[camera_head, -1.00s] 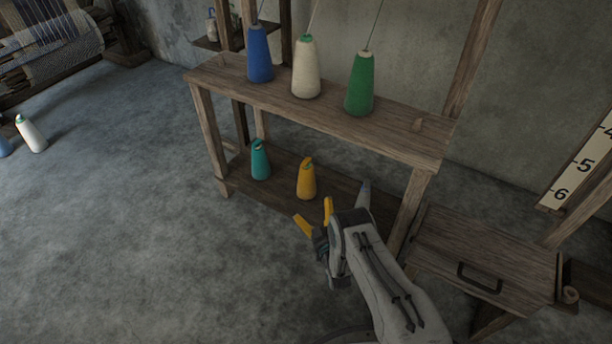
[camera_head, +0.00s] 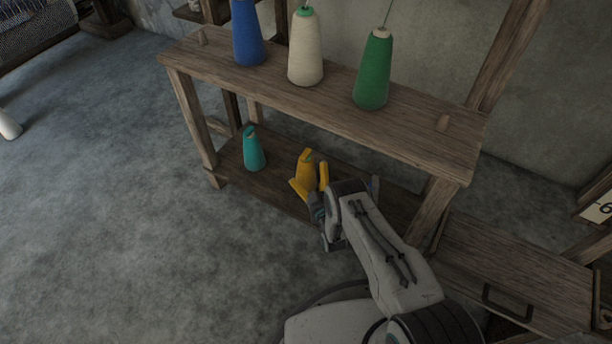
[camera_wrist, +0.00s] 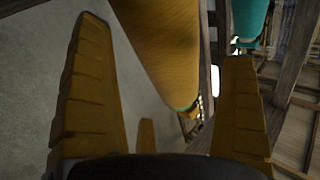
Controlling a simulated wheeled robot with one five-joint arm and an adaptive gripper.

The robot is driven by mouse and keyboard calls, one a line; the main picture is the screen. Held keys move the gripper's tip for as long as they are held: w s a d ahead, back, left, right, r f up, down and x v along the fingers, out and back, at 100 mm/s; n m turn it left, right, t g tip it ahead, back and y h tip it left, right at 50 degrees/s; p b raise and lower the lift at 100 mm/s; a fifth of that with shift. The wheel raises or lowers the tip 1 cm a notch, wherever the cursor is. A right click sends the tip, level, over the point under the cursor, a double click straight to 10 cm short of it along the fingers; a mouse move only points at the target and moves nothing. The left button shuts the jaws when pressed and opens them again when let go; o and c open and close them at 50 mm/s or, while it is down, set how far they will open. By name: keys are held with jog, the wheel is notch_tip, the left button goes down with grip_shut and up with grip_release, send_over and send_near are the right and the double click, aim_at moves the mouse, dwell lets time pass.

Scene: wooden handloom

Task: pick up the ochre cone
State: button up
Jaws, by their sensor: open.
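The ochre cone (camera_head: 305,163) stands on the lower shelf (camera_head: 283,192) of the wooden stand, right of the teal cone (camera_head: 253,150). My gripper (camera_head: 311,178) is open, its yellow fingers at the cone's front and right side in the head view; they partly cover its lower part. In the wrist view the ochre cone (camera_wrist: 165,45) shows large between the two spread fingers, beyond the palm. I cannot tell whether a finger touches it. The teal cone (camera_wrist: 249,18) shows behind it.
Blue (camera_head: 246,35), cream (camera_head: 305,50) and green (camera_head: 373,70) cones stand on the upper board (camera_head: 420,130), above the lower shelf. A stand leg (camera_head: 437,210) and a wooden drawer box (camera_head: 510,270) are to the right.

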aim_at(312, 174)
jog(key=shift+b+x, duration=0.8)
jog(key=shift+x, duration=1.2)
jog(key=c, duration=1.1)
jog(key=shift+c, duration=0.2)
jog(key=shift+r, duration=0.1)
